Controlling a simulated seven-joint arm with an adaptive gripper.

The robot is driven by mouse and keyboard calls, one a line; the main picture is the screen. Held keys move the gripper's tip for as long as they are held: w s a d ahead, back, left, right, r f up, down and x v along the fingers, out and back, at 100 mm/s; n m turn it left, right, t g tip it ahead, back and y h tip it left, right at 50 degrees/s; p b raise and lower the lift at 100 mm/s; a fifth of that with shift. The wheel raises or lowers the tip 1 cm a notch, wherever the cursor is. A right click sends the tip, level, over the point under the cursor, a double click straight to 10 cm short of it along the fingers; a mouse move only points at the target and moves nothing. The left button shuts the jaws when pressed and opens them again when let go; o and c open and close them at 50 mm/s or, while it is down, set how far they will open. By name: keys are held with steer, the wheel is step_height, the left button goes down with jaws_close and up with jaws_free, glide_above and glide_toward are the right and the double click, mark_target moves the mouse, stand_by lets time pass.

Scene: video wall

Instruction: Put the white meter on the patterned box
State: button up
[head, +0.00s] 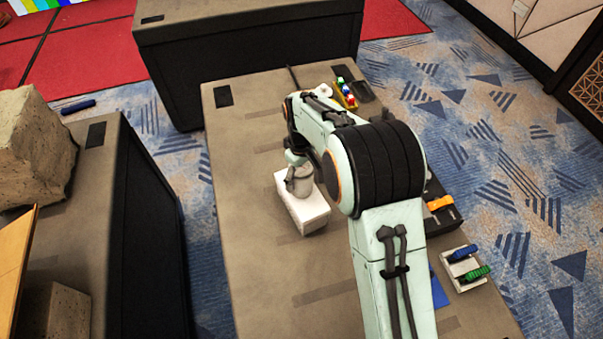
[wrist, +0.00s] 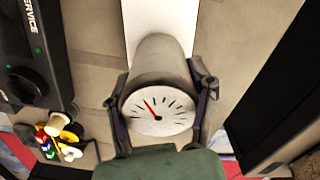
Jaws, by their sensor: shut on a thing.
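The white meter (wrist: 158,112) is a pale cylinder with a round dial face and a red needle. My gripper (wrist: 160,105) is shut on it, with one finger on each side. In the head view the meter (head: 301,184) is at or just over the top of a white box (head: 309,217); I cannot tell if they touch. The white box (wrist: 160,18) also shows behind the meter in the wrist view. I see no clear pattern on this box, and my arm hides part of the table beside it.
A yellow tray (head: 351,101) with coloured pieces lies at the far right of the table (head: 253,270). A black case (wrist: 30,55) marked SERVICE is near the meter in the wrist view. A small tray (head: 465,270) holds blue and green items. The table's left front is clear.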

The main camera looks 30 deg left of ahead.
steer(key=shift+f, duration=0.2)
steer(key=o, duration=1.2)
steer(key=shift+o, duration=0.2)
steer(key=shift+r, duration=0.1)
step_height(320, 180, up, 12)
steer(key=shift+r, duration=0.1)
